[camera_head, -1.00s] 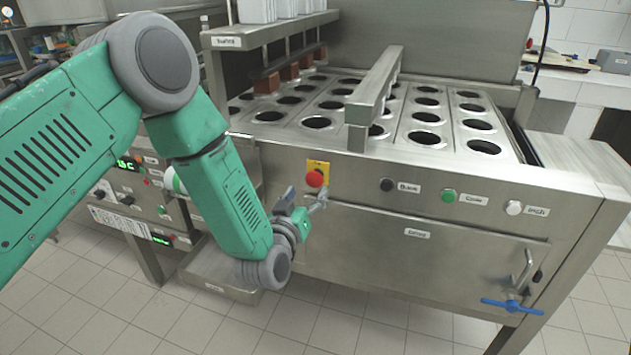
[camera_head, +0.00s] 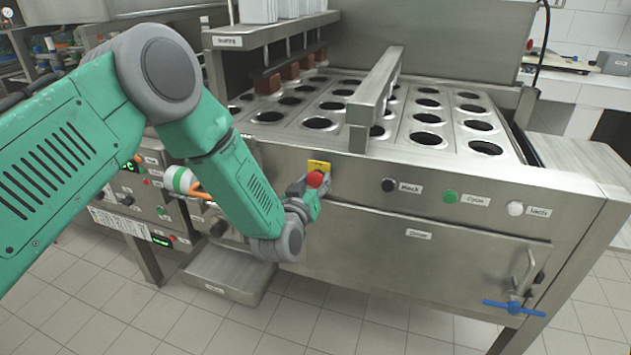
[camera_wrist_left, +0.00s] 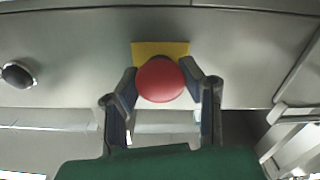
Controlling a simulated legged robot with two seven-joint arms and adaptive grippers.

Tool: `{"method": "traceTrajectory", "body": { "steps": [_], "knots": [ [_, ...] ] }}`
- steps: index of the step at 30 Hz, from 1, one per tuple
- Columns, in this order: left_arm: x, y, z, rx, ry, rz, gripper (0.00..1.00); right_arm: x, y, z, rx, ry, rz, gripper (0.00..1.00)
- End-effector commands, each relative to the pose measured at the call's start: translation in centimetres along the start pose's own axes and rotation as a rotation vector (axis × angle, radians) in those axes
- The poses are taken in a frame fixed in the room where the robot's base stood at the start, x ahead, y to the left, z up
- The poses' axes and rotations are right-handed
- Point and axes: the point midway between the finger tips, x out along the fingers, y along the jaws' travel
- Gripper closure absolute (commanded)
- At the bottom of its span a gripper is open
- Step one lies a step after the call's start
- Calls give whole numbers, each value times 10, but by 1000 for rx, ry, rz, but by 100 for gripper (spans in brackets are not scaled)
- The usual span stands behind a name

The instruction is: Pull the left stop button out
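The red stop button (camera_head: 315,179) sits on a yellow plate (camera_head: 319,166) on the steel machine's front panel. In the left wrist view the red button (camera_wrist_left: 160,79) is in the middle, in front of its yellow plate (camera_wrist_left: 160,48). My left gripper (camera_head: 312,187) is at the button. In the wrist view the gripper's two fingers (camera_wrist_left: 160,84) stand on either side of the red cap, their tips close to its edges. Whether both tips press on the cap is hard to tell. My right gripper is not in either view.
A black button (camera_head: 388,185), a green button (camera_head: 450,195) and a white button (camera_head: 515,208) line the panel to the right. A lower door with a handle and blue lever (camera_head: 513,306) is below. A steel tray (camera_head: 228,271) is under my left arm.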

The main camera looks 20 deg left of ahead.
Motion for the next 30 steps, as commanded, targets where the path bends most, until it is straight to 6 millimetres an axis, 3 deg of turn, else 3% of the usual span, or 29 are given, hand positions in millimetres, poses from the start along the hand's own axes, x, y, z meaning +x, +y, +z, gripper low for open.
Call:
{"method": "traceTrajectory", "body": {
  "steps": [11,12,14,24,30],
  "knots": [
    [-8,0,1,-1,-2,1,100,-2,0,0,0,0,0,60],
    [-8,0,1,-1,-3,1,58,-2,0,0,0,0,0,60],
    [-8,0,1,-1,-2,1,42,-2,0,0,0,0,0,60],
    [-8,0,1,-1,-2,0,42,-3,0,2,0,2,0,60],
    [-33,0,0,0,-3,0,42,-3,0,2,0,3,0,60]
  ]
}}
